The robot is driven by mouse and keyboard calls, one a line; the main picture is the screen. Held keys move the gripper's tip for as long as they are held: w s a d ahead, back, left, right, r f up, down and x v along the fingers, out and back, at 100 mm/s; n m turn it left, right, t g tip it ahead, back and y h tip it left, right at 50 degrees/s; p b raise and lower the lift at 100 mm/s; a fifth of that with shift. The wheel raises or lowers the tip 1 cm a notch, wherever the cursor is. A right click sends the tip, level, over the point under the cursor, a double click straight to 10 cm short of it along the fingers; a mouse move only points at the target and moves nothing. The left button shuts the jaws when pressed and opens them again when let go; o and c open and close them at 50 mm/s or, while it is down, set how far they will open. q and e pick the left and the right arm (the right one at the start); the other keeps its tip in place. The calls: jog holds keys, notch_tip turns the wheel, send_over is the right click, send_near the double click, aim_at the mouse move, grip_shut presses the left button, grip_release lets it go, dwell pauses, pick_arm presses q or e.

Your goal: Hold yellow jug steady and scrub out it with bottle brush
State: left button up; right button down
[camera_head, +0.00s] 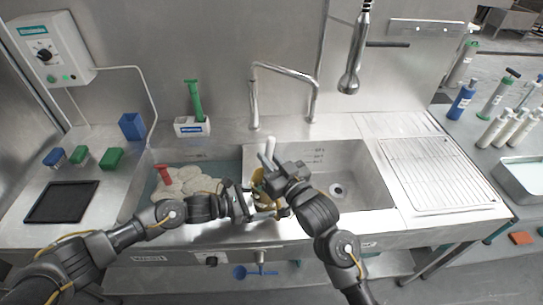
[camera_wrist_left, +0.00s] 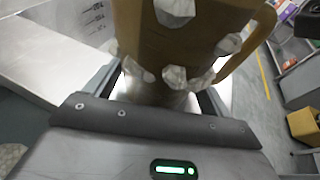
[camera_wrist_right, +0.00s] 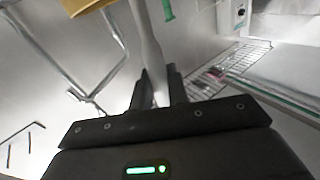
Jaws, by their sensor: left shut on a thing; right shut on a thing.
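The yellow jug (camera_head: 258,178) is over the front of the right basin in the head view, partly hidden by my grippers. In the left wrist view the jug (camera_wrist_left: 190,45) looks tan with several white patches and a handle at its right. My left gripper (camera_head: 243,202) is shut on the jug. My right gripper (camera_head: 275,172) is shut on the bottle brush, whose pale shaft (camera_wrist_right: 149,45) runs up between the fingers in the right wrist view. A pale end of the brush (camera_head: 270,147) shows above the gripper in the head view. The brush's bristles cannot be made out.
The left basin holds cloudy water with foam and a red-handled item (camera_head: 166,175). A faucet (camera_head: 285,72) and a hanging sprayer (camera_head: 350,75) are behind. A green-handled brush (camera_head: 193,100) stands in a holder. The drainboard (camera_head: 435,172) at right is clear.

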jog(key=shift+s+a, duration=0.25)
jog(key=shift+s, duration=0.1)
jog(key=shift+v, duration=0.9)
jog(key=shift+d, duration=0.2)
jog(key=shift+w+d, duration=0.1)
jog(key=shift+d, duration=0.6)
jog(key=shift+w, duration=0.1)
